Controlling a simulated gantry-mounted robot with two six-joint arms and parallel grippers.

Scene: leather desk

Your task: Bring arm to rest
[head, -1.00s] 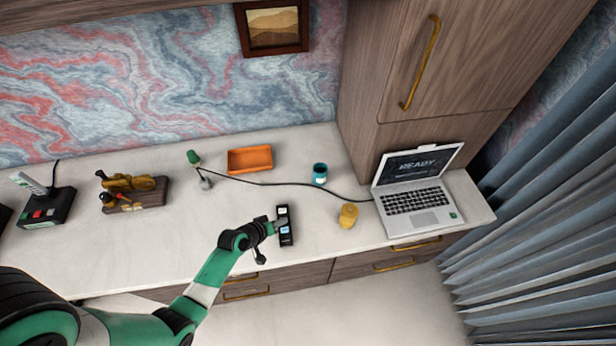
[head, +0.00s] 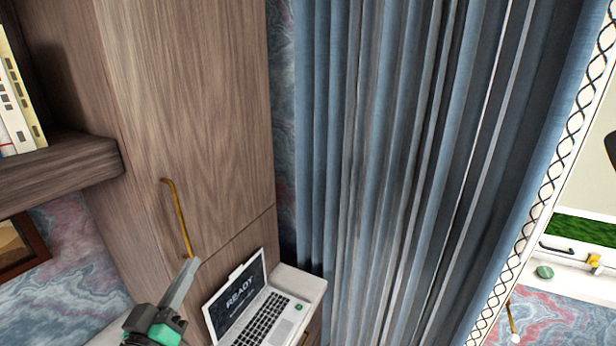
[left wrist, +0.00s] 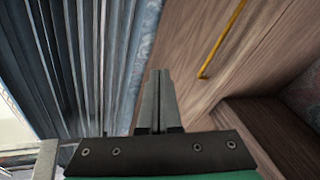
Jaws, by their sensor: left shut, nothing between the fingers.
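My left gripper (head: 181,284) is raised at the lower left of the head view, to the left of the laptop and in front of the wooden cabinet. Its fingers are shut and empty, pointing up. In the left wrist view its closed fingers (left wrist: 155,102) point toward the curtain and cabinet, with nothing between them. My right gripper is not in view.
The open laptop (head: 248,305) stands on the desk end (head: 300,283). The tall wooden cabinet (head: 190,100) with a brass handle (head: 177,218) rises behind. A blue curtain (head: 400,150) hangs to the right. A shelf (head: 60,168) with books is at the left.

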